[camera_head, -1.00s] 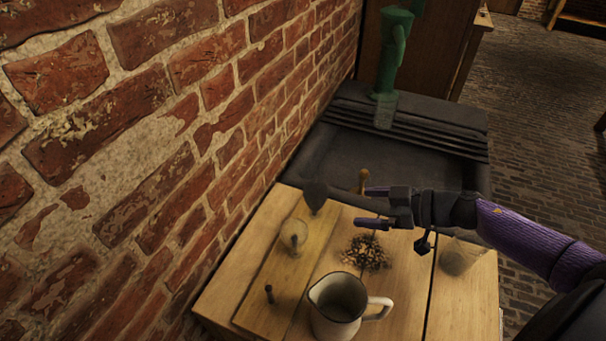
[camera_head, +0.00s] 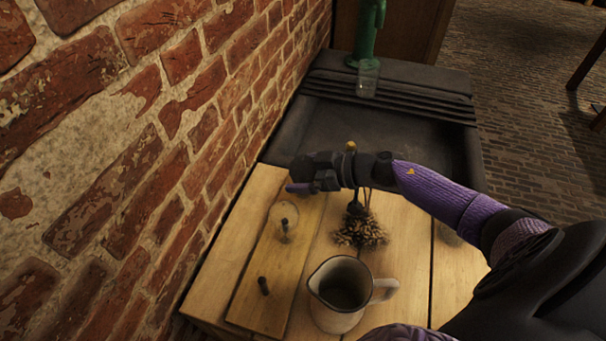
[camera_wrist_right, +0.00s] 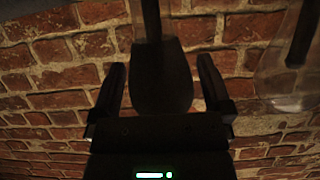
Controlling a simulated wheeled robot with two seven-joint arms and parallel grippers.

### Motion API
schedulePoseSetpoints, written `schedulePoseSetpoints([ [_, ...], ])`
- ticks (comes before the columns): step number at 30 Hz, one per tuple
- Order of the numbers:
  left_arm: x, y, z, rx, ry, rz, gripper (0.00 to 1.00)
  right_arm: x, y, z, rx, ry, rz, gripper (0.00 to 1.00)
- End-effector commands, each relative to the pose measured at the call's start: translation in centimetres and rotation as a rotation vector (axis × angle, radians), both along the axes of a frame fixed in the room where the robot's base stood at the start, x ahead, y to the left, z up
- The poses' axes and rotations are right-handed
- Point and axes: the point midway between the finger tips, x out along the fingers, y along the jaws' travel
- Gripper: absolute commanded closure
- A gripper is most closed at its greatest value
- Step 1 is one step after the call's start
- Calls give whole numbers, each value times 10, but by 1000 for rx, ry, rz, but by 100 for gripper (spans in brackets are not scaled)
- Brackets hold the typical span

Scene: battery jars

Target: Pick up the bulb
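The bulb is probably the dark, rounded, spade-shaped object (camera_wrist_right: 163,80) in the right wrist view. It has a narrower stem at the top of that picture. My right gripper (camera_wrist_right: 161,66) is open, with one finger on each side of it and a visible gap on both sides. In the head view my right gripper (camera_head: 302,180) is over the far left part of the wooden table (camera_head: 455,285), pointing left toward the brick wall. There it hides the dark object. My left gripper is not in view.
A clear glass jar (camera_head: 283,228) with a dark rod stands close to the gripper; it also shows in the wrist view (camera_wrist_right: 285,85). The brick wall (camera_head: 130,170) is close on the left.

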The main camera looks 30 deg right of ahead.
Motion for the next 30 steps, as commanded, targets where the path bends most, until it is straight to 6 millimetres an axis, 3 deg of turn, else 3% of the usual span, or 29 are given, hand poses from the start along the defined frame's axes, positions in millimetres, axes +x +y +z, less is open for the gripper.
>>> schedulePoseSetpoints([
  [1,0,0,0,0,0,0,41,0,0,0,0,0,0,11],
  [2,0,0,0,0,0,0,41,0,0,0,0,0,0,17],
  [13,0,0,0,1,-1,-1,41,0,0,0,0,0,0,94],
  [20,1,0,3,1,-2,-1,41,0,0,5,-1,-1,0,94],
  [30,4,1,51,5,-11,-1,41,0,0,90,-4,-3,2,95],
])
